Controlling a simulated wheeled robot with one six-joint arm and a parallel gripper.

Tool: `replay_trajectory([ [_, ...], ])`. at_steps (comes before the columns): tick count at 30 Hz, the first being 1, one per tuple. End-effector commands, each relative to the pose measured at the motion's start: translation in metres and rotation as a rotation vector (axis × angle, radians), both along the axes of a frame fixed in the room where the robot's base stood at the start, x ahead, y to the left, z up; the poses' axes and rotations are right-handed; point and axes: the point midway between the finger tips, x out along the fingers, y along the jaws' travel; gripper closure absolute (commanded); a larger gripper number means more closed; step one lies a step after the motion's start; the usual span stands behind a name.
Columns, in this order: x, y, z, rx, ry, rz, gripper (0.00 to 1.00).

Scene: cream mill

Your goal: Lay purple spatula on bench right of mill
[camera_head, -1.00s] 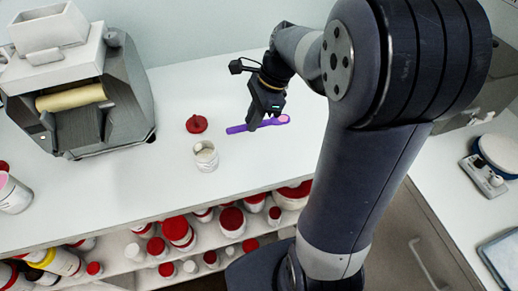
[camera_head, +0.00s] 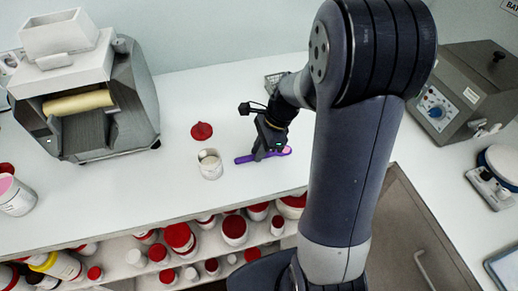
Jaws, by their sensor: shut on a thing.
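The purple spatula (camera_head: 244,159) has a pink patch at its right end and lies level at or just above the white bench (camera_head: 185,90). I cannot tell whether it touches the bench. My gripper (camera_head: 261,156) points down and is shut on the spatula near its middle, hiding part of it. The grey mill (camera_head: 130,97) with a cream roller stands on the bench at the left. The spatula is to the right of the mill, beyond the open jar.
An open white jar (camera_head: 210,166) stands just left of the spatula, with a red lid (camera_head: 201,131) behind it. Red-lidded jars (camera_head: 180,237) fill the shelf below the bench's front edge. A grey machine (camera_head: 462,92) stands at the right. Bench between mill and lid is clear.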

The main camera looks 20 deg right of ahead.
Motion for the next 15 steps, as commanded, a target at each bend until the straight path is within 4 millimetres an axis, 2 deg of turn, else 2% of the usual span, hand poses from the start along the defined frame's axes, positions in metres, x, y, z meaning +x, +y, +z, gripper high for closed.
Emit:
replay_trajectory([
  [1,0.0,0.0,-0.0008,0.0,0.0,0.0,0.81],
  [8,-0.0001,0.0001,-0.0005,0.0,0.0,0.0,0.62],
  [15,0.0,0.0001,0.0004,0.0,0.0,0.0,0.62],
])
